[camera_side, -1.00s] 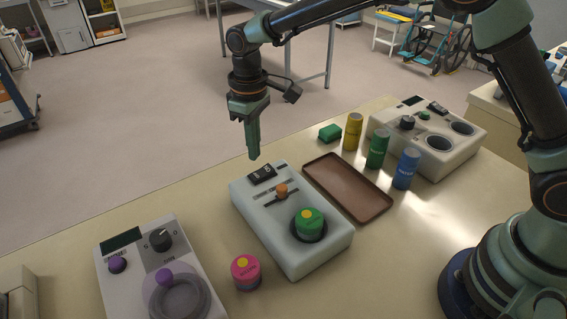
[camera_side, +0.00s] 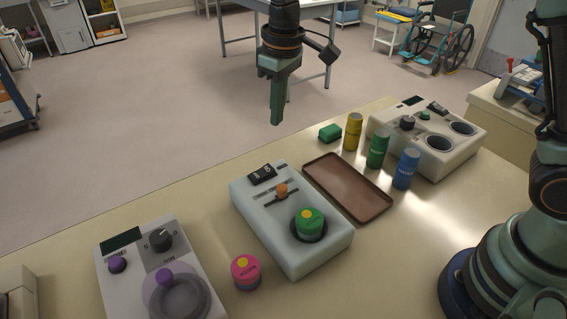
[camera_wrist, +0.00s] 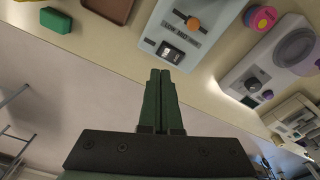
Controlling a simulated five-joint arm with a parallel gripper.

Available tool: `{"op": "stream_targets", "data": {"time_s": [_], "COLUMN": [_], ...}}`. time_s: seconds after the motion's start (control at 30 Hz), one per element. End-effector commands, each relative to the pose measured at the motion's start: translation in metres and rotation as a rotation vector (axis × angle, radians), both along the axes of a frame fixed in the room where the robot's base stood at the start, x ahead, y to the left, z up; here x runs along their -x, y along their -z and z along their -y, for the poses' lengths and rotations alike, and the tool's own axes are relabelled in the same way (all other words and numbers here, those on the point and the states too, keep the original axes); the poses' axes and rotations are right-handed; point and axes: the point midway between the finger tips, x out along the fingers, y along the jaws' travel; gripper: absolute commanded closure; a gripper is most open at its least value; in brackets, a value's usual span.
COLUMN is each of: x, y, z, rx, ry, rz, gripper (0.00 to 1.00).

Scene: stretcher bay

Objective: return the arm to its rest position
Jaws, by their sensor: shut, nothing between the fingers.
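My gripper (camera_side: 277,121) is shut and empty. In the side view it points down and hangs in the air above and behind the middle white device, apart from everything on the table. In the wrist view the closed green fingers (camera_wrist: 160,75) point toward the table edge, with the middle device (camera_wrist: 205,30) beyond them. My arm rises at the right side of the side view, and its upper part is out of frame.
On the table stand the middle device (camera_side: 262,212) with a green-topped canister (camera_side: 309,222), a pink canister (camera_side: 246,271), a brown tray (camera_side: 375,206), a green block (camera_side: 330,133), yellow (camera_side: 353,132), green (camera_side: 378,149) and blue (camera_side: 406,169) canisters, a left device (camera_side: 197,260) and a right device (camera_side: 463,159).

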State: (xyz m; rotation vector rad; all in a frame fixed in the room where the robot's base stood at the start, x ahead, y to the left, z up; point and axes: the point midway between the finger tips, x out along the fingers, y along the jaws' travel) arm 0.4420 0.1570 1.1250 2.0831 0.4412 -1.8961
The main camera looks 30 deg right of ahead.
Motion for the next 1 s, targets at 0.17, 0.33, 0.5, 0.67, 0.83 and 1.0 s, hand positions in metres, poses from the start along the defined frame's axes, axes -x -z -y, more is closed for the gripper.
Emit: {"op": "stream_targets", "data": {"time_s": [0.17,0.33,0.5,0.67,0.83,1.0], "x": [0.026,0.057,0.091,0.123,0.147,0.156], "y": [-0.038,-0.059,-0.069,-0.068,-0.061,-0.056], "z": [0.044,0.080,0.111,0.135,0.151,0.157], "rx": [-0.029,-0.051,-0.068,-0.081,-0.089,-0.093], "ry": [0.092,0.176,0.260,0.334,0.391,0.417], "rz": [0.084,0.162,0.238,0.310,0.366,0.391], "gripper": [1.00,1.00,1.00,1.00,1.00,1.00]}}
